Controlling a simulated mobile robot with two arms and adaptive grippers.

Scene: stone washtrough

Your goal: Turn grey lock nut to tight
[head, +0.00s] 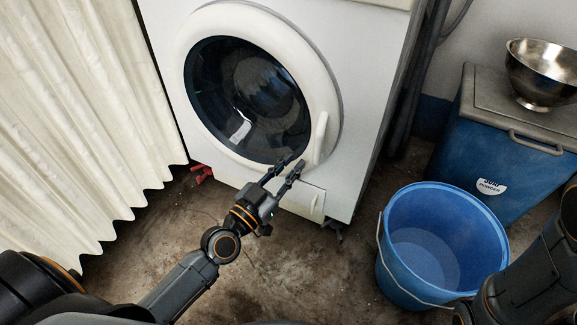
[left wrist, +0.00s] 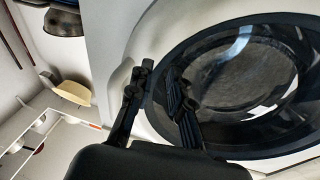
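I cannot make out a grey lock nut in either view. The white washing machine (head: 362,60) stands at the back, and a dark foot (head: 336,229) shows under its front right corner. My left gripper (head: 291,164) is in front of the lower right of the round door, near the door handle (head: 318,138). Its two fingers are apart with nothing between them. The left wrist view shows the fingers (left wrist: 160,75) in front of the door's rim and dark glass (left wrist: 240,85). Whether they touch the door is not clear. My right arm shows at the lower right, its gripper out of frame.
A blue bucket (head: 387,245) stands on the floor right of the machine. A blue powder bin (head: 455,150) with a metal bowl (head: 540,75) on its lid is behind it. A pale curtain (head: 80,110) hangs at left. A red object (head: 202,173) lies by the machine's lower left.

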